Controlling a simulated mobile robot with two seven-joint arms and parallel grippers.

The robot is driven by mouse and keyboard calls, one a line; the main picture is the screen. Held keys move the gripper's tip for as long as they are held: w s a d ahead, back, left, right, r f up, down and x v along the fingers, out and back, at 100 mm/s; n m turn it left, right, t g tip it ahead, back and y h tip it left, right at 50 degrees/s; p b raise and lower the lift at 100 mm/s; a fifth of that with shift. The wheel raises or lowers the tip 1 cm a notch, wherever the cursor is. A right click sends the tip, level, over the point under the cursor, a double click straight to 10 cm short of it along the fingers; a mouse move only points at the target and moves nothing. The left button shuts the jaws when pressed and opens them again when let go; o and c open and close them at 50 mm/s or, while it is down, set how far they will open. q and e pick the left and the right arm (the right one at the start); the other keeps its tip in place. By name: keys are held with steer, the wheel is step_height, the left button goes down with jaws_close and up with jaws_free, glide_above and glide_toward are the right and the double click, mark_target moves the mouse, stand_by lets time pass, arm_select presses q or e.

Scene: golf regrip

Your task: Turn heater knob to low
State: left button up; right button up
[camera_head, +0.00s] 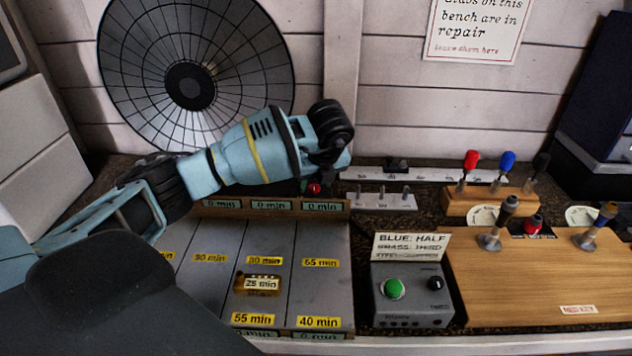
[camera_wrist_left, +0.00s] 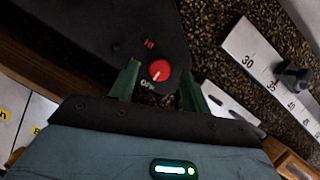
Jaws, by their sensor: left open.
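The heater knob (camera_wrist_left: 159,70) is a round red dial on a dark box (camera_wrist_left: 105,30), seen in the left wrist view. A white mark on the knob sits at its lower side, towards the OFF print; a red HI print is above it. My left gripper (camera_wrist_left: 160,78) is open, with one green finger on each side of the knob in the picture. I cannot tell whether the fingers touch it. In the head view the knob (camera_head: 314,188) shows small and red below my left wrist, which hides most of the heater. My right gripper is not in view.
A large round wire-grilled dish (camera_head: 190,60) stands behind my left arm. A grey tray with minute labels (camera_head: 200,285) lies below it.

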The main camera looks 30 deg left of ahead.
arm_select(q)
steer(key=shift+w+a+f, duration=0.1)
steer(key=shift+a+f, duration=0.05)
steer(key=shift+f, duration=0.15)
steer(key=c, duration=1)
